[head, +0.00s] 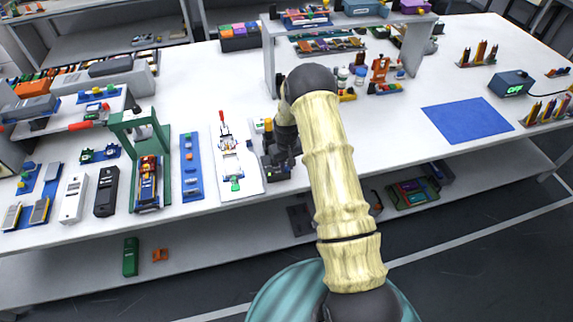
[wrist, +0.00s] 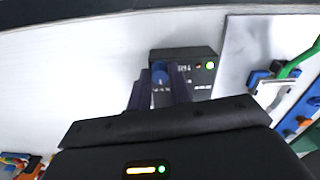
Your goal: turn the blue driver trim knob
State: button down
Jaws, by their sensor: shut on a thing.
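The blue driver trim knob (wrist: 160,73) is on a small black driver box (wrist: 187,53) in the wrist view. The box has a small display and a lit green button. My gripper (wrist: 162,82) has its two dark fingers on either side of the knob and is shut on it. In the head view my gripper (head: 282,150) is over the dark driver box (head: 276,172) near the table's front edge. The knob is hidden there behind my gripper and arm.
A white plate (head: 248,182) with a red-handled clamp stands just left of the driver box. A blue strip (head: 190,192) with several parts and a green press (head: 134,126) are further left. A blue mat (head: 468,119) lies to the right, with bare table around it.

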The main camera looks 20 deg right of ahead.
aim_at(286, 167)
jog(key=shift+f+m+b, duration=0.1)
jog(key=shift+m+b, duration=0.3)
jog(key=shift+m, duration=0.1)
jog(key=m+b, duration=0.2)
jog(key=m, duration=0.2)
jog(key=m+b, duration=0.1)
jog(key=m, duration=0.4)
jog(key=shift+b, duration=0.4)
jog(key=c, duration=1.3)
grip_release()
notch_tip(286, 167, up, 18)
jog(key=b, duration=0.2)
jog(key=shift+f+b, duration=0.2)
jog(key=shift+b, duration=0.1)
